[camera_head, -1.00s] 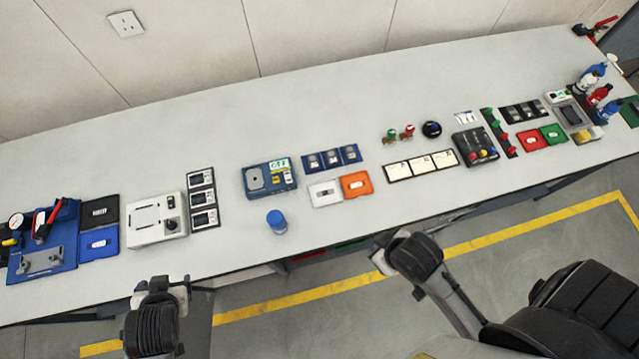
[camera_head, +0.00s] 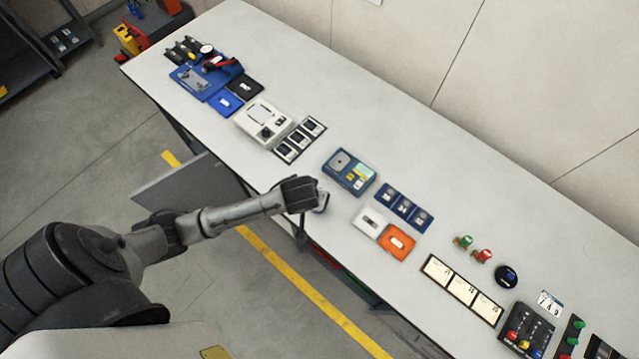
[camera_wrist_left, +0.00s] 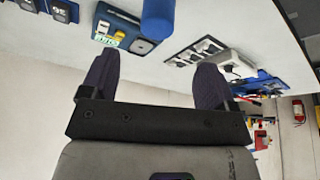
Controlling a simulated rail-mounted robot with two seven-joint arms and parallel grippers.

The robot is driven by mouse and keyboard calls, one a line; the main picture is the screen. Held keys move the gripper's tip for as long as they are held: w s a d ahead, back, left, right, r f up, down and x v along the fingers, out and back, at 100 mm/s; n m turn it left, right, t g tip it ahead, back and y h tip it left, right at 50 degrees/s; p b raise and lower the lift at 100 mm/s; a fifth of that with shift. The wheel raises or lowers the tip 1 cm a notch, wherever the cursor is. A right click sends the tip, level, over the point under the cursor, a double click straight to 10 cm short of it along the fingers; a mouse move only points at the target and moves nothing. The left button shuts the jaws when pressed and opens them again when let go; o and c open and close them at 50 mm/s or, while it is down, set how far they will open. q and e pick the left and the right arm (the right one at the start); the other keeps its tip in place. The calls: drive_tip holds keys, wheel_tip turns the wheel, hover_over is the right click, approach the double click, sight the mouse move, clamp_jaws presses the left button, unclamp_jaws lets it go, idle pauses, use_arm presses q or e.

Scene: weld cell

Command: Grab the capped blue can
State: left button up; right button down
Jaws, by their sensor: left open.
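The blue can (camera_wrist_left: 157,18) shows at the top edge of the left wrist view, cut off by the frame. It lies just beyond my left fingertips and lines up with the gap between them, with no contact visible. My left gripper (camera_wrist_left: 155,66) is open, with its two dark purple-grey fingers spread and nothing between them. In the head view my left gripper (camera_head: 319,198) is over the front edge of the bench, in front of the blue device. There it hides most or all of the can. My right gripper is out of view.
The blue device (camera_head: 350,171) stands behind the can's place on the white bench (camera_head: 330,80). A white box (camera_head: 262,122) with a display panel is to the left. White (camera_head: 370,222) and orange (camera_head: 397,242) trays are to the right. The bench behind is clear.

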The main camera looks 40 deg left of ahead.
use_arm(q)
drive_tip(key=shift+x, duration=6.35)
drive_tip(key=shift+d, duration=0.15)
drive_tip(key=shift+c, duration=0.5)
drive_tip(key=c, duration=1.1)
drive_tip(key=shift+o, duration=0.2)
drive_tip(key=shift+r, duration=0.1)
